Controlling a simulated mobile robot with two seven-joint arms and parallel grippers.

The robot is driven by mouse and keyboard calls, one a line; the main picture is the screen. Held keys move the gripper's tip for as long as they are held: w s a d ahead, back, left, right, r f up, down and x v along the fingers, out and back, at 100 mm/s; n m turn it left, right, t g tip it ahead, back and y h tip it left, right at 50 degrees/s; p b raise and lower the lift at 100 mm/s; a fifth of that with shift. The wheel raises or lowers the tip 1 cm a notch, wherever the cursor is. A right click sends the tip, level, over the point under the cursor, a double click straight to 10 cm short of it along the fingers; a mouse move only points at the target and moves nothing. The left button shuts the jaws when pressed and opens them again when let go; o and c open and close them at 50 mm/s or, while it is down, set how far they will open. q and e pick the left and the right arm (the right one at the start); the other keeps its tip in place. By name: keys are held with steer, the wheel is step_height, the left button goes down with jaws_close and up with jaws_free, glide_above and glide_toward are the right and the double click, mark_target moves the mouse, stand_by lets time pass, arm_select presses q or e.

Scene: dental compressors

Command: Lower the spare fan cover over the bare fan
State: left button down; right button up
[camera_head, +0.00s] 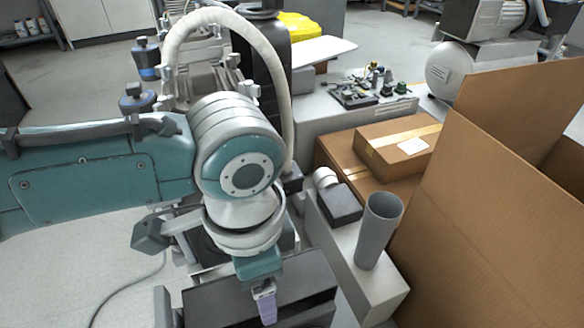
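My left arm comes in from the left and bends down at a large teal and white joint in the middle. Its far end, with my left gripper (265,302), points down at the bottom centre, over dark grey box-shaped surfaces (305,290). I cannot tell whether it is open or shut, or whether it holds anything. A dark machine with a round black part (205,245) shows partly behind the arm; I cannot tell whether this is the bare fan. I cannot make out the spare fan cover. My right gripper is not in view.
A grey tube (379,231) stands on a pale narrow box (372,283) right of the arm. Large open cardboard boxes (490,200) fill the right side. A closed carton (398,143) and a bench with small parts (372,88) lie behind. Open floor (85,255) shows lower left.

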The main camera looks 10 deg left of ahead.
arm_select(q)
jaws_free()
stand_by(0.3)
steer(key=shift+r, duration=0.1)
step_height(320, 180, up, 7)
steer(key=p, duration=0.8)
stand_by(0.5)
